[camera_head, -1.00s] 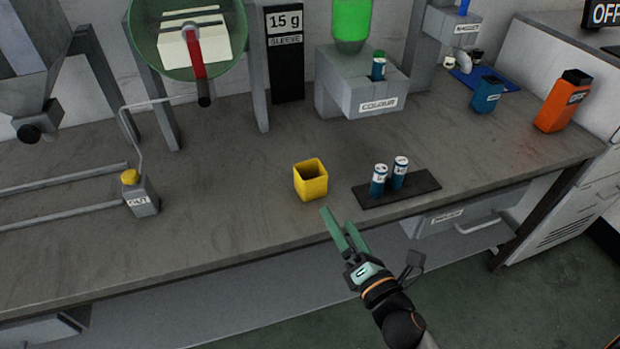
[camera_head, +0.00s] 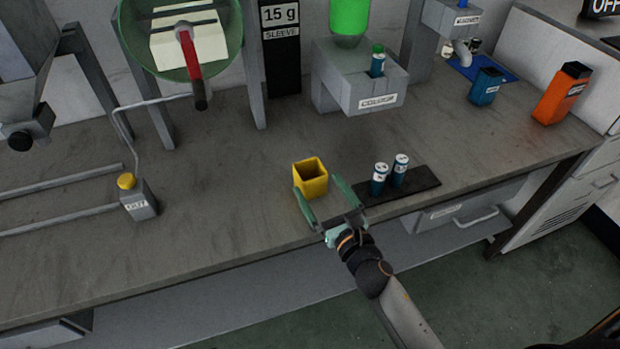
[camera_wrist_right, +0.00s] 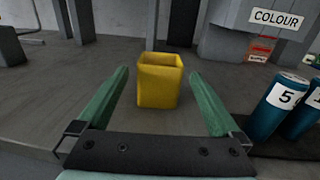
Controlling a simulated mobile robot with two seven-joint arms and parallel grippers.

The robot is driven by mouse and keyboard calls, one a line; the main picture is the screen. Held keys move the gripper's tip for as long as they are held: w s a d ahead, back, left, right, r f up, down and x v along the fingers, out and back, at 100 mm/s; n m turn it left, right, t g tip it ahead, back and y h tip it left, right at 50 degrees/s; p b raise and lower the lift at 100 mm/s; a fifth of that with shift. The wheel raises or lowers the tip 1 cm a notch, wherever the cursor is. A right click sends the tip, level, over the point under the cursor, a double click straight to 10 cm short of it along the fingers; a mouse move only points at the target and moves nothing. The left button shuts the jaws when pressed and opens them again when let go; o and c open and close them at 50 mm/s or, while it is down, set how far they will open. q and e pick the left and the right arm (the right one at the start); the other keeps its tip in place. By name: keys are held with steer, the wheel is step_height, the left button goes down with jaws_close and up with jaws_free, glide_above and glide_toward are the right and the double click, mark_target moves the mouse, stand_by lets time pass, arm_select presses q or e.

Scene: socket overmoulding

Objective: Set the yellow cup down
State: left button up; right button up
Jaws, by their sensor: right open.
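The yellow cup (camera_head: 311,180), square and open-topped, stands upright on the grey bench near its front edge. It also shows in the right wrist view (camera_wrist_right: 158,84), centred ahead of the jaws. My right gripper (camera_head: 320,188) is open, with its green fingers pointing at the cup. In the wrist view the fingers (camera_wrist_right: 160,88) lie one to each side of the cup, with a gap on both sides. They do not appear to touch it. My left gripper is not in view.
A dark tray (camera_head: 426,184) with two blue labelled cylinders (camera_head: 379,179) sits right of the cup. Behind stands the COLOUR dispenser (camera_head: 358,88). A blue container (camera_head: 485,87) and an orange container (camera_head: 562,93) stand at the right.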

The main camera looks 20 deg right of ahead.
mark_target(305, 165)
steer(key=shift+w+a+f, duration=0.1)
steer(key=shift+w+a, duration=0.1)
steer(key=shift+w, duration=1.3)
steer(key=shift+w+a+f, duration=0.1)
steer(key=shift+w+a, duration=0.1)
steer(key=shift+w, duration=1.3)
steer(key=c, duration=1.4)
steer(key=shift+o, duration=0.2)
steer(key=shift+r, duration=0.1)
